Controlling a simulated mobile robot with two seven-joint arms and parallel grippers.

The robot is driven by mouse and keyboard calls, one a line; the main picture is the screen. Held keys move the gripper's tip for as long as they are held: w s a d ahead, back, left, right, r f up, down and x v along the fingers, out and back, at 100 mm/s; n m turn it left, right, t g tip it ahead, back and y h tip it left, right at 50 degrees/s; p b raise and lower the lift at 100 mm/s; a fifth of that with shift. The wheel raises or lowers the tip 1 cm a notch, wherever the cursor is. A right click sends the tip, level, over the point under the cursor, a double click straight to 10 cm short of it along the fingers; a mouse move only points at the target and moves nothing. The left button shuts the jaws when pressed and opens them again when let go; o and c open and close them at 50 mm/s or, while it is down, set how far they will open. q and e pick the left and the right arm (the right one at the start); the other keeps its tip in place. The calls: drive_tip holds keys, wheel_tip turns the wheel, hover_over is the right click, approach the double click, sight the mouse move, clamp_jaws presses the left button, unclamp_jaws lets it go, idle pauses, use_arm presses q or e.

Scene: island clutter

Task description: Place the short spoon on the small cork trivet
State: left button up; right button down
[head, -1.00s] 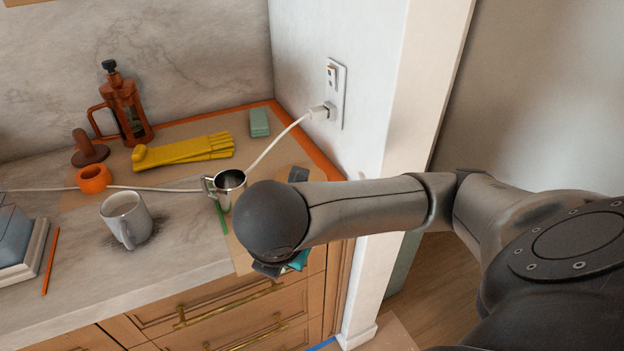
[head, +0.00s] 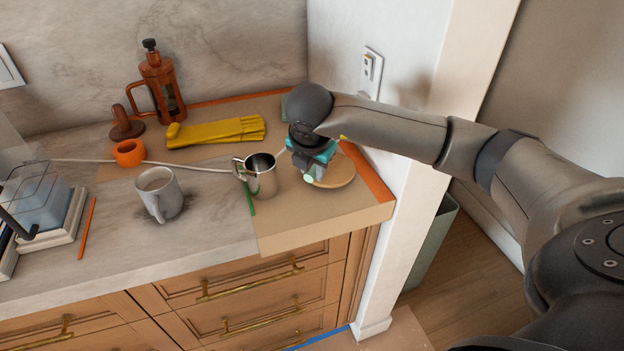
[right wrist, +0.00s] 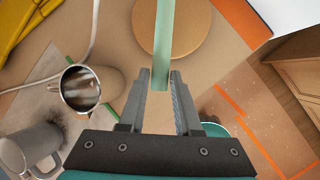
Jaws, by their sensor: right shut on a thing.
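The short spoon shows as a pale green strip (right wrist: 165,40) in the right wrist view, running from between the fingertips to the top edge. Its far end is out of that view. In the head view a pale green end (head: 309,179) shows below the gripper. My right gripper (right wrist: 160,84) is shut on the spoon. It also shows in the head view (head: 311,168), over the left part of the trivet. The small cork trivet (head: 342,173) is a round tan disc near the counter's right end. The spoon overlaps the trivet (right wrist: 196,35) in the wrist view; I cannot tell whether they touch.
A steel cup (head: 262,177) stands just left of the trivet, with a green strip by its base. A grey mug (head: 160,194), orange ring (head: 129,153), yellow gloves (head: 215,131) and French press (head: 160,85) stand further left. A wall is close on the right.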

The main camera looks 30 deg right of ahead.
sight(312, 178)
drive_tip(key=shift+w+f, duration=0.1)
drive_tip(key=shift+f, duration=1.65)
drive_tip(key=shift+f, duration=0.1)
drive_tip(key=c, duration=0.6)
unclamp_jaws()
drive_tip(key=shift+r, duration=0.2)
drive_tip(key=v, duration=1.2)
drive_tip(key=shift+p, duration=0.45)
drive_tip(key=shift+f, duration=0.1)
